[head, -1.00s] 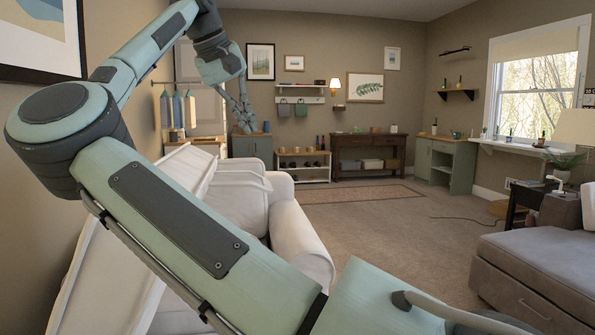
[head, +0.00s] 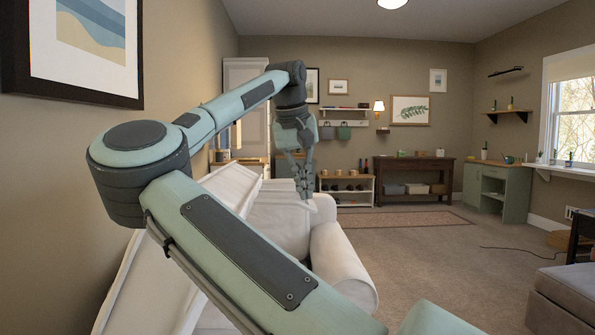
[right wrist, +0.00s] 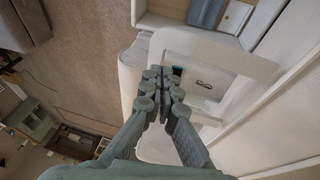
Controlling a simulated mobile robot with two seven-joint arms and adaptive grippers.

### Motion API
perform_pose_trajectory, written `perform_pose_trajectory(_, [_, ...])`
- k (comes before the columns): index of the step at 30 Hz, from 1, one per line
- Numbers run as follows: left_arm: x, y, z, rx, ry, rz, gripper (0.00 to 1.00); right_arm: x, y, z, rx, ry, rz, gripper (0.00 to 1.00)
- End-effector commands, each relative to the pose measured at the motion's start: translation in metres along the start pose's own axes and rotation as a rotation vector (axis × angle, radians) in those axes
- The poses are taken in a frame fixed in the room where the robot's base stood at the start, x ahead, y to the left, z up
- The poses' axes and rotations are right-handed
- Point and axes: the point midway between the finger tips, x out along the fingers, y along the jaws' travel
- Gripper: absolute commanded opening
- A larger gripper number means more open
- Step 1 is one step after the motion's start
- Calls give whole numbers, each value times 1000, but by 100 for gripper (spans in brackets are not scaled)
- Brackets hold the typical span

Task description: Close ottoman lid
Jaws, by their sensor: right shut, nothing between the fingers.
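A white piece of furniture with a tilted white panel (head: 160,265), which looks like the raised ottoman lid, stands along the left wall in the head view. Its rounded white side (head: 343,262) shows at the right. My right arm hides much of it. My right gripper (head: 304,190) points down at its far part, fingers together and empty. In the right wrist view the shut fingers (right wrist: 158,85) are over a white frame-like part (right wrist: 235,62); I cannot tell whether they touch it. My left gripper is not in view.
A grey upholstered piece (head: 570,298) stands at the bottom right. Open carpet (head: 440,262) lies between it and the white furniture. A dark console table (head: 410,170) and a low shoe shelf (head: 347,190) stand at the far wall. A framed picture (head: 90,40) hangs at left.

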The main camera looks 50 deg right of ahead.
Motion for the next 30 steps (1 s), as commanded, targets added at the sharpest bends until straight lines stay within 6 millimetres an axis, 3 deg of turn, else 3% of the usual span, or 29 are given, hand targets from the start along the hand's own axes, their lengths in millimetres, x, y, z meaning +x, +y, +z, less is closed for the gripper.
perform_pose_trajectory(21, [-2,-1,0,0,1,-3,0,16,10,4,4,-1,-10,0])
perform_pose_trajectory(30, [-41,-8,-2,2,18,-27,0,50,44,14,24,-6,-59,0])
